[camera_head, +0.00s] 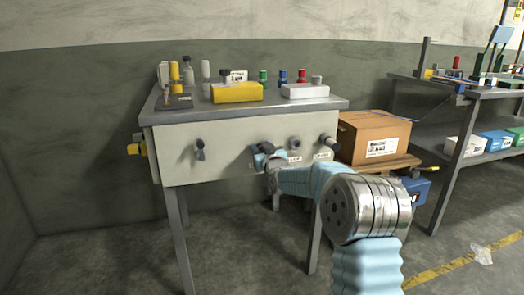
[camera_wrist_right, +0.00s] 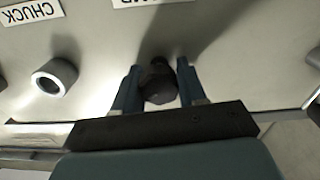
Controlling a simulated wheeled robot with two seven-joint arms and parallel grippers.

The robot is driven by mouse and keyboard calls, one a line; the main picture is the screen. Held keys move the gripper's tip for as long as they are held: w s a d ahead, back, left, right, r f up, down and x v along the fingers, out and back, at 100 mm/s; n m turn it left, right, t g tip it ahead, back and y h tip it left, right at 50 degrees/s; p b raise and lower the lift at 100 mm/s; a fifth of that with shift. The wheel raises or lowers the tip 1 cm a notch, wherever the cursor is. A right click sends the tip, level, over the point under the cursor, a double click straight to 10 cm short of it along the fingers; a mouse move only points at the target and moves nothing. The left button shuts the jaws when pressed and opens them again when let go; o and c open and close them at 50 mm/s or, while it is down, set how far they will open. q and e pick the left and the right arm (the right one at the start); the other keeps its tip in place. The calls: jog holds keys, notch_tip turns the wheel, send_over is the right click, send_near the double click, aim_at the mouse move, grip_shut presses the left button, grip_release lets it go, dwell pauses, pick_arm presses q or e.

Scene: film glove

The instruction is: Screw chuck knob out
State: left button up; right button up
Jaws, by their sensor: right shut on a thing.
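My right gripper (camera_head: 262,157) is at the front panel of the workbench (camera_head: 225,160). In the right wrist view its two blue fingers (camera_wrist_right: 158,90) are closed around a dark knob (camera_wrist_right: 158,82), with a partly cut-off label (camera_wrist_right: 150,2) above it that seems to end in "MP". A grey ring-shaped knob (camera_wrist_right: 54,78) is left of the fingers, apart from them, closest to the upside-down CHUCK label (camera_wrist_right: 30,12). In the head view this grey knob (camera_head: 295,142) is just right of my gripper. My left gripper is not in view.
Another dark knob (camera_head: 200,149) is on the panel's left, and a grey fitting (camera_head: 329,142) is on its right. Bottles and a yellow box (camera_head: 237,92) stand on the bench top. A cardboard box (camera_head: 373,137) stands to the right of the bench.

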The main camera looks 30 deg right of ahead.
jog(key=n+b, duration=0.4)
jog(key=shift+a+f, duration=0.1)
jog(key=shift+f, duration=0.1)
jog(key=n+b, duration=0.3)
jog(key=n, duration=0.1)
jog(key=shift+a+n, duration=0.1)
jog(key=shift+n, duration=0.2)
jog(key=shift+n+b, duration=1.15)
jog(key=shift+n, duration=0.35)
jog(key=shift+w+r, duration=0.1)
jog(key=o, duration=1)
